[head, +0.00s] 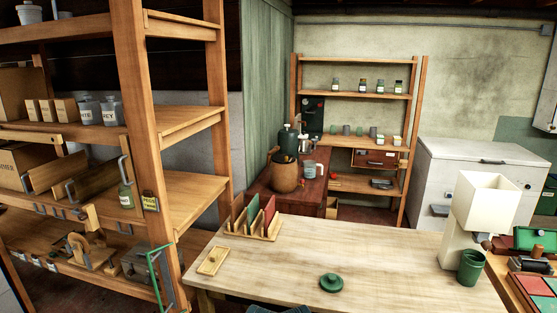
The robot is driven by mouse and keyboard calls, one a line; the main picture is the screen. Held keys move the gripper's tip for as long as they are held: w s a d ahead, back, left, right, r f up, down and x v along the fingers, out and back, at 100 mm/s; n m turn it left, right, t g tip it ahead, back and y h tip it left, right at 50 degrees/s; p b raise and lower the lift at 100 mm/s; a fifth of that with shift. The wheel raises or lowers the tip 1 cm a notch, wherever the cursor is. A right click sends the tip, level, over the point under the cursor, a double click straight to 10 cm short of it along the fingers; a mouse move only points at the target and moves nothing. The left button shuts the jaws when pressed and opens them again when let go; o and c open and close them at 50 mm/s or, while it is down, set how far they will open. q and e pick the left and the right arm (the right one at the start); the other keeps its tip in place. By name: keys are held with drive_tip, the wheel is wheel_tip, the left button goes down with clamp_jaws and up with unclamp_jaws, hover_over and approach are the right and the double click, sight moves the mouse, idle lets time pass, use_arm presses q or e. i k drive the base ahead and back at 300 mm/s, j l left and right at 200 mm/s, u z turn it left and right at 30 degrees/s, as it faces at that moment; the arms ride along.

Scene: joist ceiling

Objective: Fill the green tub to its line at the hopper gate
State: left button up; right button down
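The green tub (470,268) stands upright at the right end of the wooden table (390,260), in front of the cream hopper (487,205). The hopper has a wide square top and a narrower body below. A small brown knob (487,244) shows low on the hopper, just above and behind the tub's right rim. The tub's fill line and its contents are too small to tell. A round green lid with a knob (331,282) lies on the table near the front middle. Neither of my grippers shows in the head view.
A wooden rack with upright coloured boards (255,218) and a small wooden plate (213,260) are at the table's left. Tall shelving (140,130) stands left. Green and red trays (535,240) lie right of the hopper. The middle of the table is clear.

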sight(486, 245)
drive_tip(key=z, duration=1.45)
drive_tip(key=i+l+z, duration=0.1)
drive_tip(key=i+l, duration=0.6)
drive_tip(key=i, duration=0.2)
drive_tip(key=z, duration=0.05)
